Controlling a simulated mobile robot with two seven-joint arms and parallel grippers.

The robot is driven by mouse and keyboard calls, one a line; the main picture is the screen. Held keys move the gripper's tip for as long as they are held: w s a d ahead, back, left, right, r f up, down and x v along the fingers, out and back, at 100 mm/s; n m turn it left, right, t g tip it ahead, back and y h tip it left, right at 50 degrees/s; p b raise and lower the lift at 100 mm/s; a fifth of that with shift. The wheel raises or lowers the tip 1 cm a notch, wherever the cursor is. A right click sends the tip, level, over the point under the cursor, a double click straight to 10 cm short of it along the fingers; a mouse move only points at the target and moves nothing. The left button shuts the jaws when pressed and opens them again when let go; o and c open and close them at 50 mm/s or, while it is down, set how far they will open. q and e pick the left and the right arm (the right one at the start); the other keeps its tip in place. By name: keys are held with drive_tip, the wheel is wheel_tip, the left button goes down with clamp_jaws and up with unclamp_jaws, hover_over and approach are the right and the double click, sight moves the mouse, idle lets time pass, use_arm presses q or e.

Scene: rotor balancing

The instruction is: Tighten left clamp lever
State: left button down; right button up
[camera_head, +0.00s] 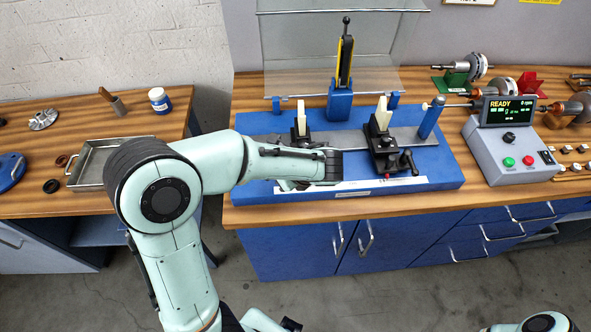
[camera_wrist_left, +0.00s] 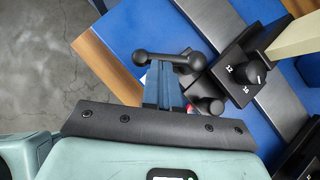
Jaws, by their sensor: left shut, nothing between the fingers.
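The left clamp (camera_head: 300,131) is a black block with a cream upright on the grey rail. In the head view my left arm hides its lower front. In the left wrist view its black lever (camera_wrist_left: 172,58) has ball ends and lies across the tips of my left gripper (camera_wrist_left: 164,70). The fingers are together with nothing between them, close to the lever; I cannot tell whether they touch. In the head view the left fingers are hidden. My right gripper is out of view.
The right clamp (camera_head: 383,142) with its own lever stands beside my left wrist on the blue base (camera_head: 440,170). A clear shield (camera_head: 330,50) stands behind. The control box (camera_head: 510,150) is at the right. A metal tray (camera_head: 90,165) is on the left bench.

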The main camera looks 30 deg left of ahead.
use_arm(q)
drive_tip(key=m+t, duration=0.1)
drive_tip(key=a+m, duration=0.1)
drive_tip(key=shift+s+a+f+m+t+h, duration=0.1)
drive_tip(key=shift+s+a+m+t+h, duration=0.1)
drive_tip(key=shift+s+m+t+h, duration=0.15)
drive_tip(key=shift+a+m+t+h+b, duration=0.2)
drive_tip(key=shift+a+m+t, duration=0.15)
drive_tip(key=shift+m, duration=0.3)
drive_tip(key=shift+a+m+t+h+b, duration=0.1)
drive_tip(key=shift+a+m+t+h, duration=0.1)
drive_tip(key=shift+m+t, duration=0.3)
drive_tip(key=shift+w+a, duration=0.1)
drive_tip(key=shift+a, duration=0.35)
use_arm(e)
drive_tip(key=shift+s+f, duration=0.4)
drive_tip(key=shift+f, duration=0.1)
use_arm(q)
drive_tip(key=shift+a, duration=0.2)
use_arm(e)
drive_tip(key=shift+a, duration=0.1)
use_arm(q)
drive_tip(key=shift+d, duration=0.1)
